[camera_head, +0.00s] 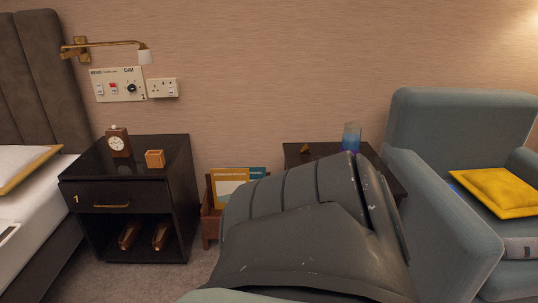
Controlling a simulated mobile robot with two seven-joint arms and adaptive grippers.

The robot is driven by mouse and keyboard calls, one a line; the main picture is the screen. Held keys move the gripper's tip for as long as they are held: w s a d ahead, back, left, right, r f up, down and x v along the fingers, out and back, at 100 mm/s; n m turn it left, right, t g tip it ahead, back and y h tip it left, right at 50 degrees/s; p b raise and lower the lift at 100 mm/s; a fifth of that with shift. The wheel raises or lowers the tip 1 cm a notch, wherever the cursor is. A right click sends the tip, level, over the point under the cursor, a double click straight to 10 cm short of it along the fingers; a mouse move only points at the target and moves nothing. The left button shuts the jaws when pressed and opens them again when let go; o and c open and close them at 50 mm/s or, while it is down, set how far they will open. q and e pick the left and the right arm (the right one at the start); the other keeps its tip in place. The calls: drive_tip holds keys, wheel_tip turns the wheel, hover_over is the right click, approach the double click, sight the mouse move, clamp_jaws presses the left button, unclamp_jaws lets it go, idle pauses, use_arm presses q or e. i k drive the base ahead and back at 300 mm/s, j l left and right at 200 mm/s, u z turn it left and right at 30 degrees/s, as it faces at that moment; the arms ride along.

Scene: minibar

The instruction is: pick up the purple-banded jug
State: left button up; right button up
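The purple-banded jug (351,138) appears as a small blue, see-through vessel with purple low on its side. It stands upright on a small dark side table (318,149), left of the armchair. Its base is at least partly hidden by a large dark grey link of my own arm, which fills the lower middle of the view. Neither gripper's fingers can be seen, so I cannot tell how far they are from the jug.
A small brown wedge-shaped item (304,149) lies on the side table. A blue-grey armchair (425,190) with a yellow cushion (500,190) stands right. A black nightstand (135,195) holds a clock (118,143) and orange box (155,159). A magazine rack (210,226) stands between.

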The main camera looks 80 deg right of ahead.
sight(351, 136)
drive_tip(key=k+l+z, duration=0.1)
drive_tip(key=z, duration=3)
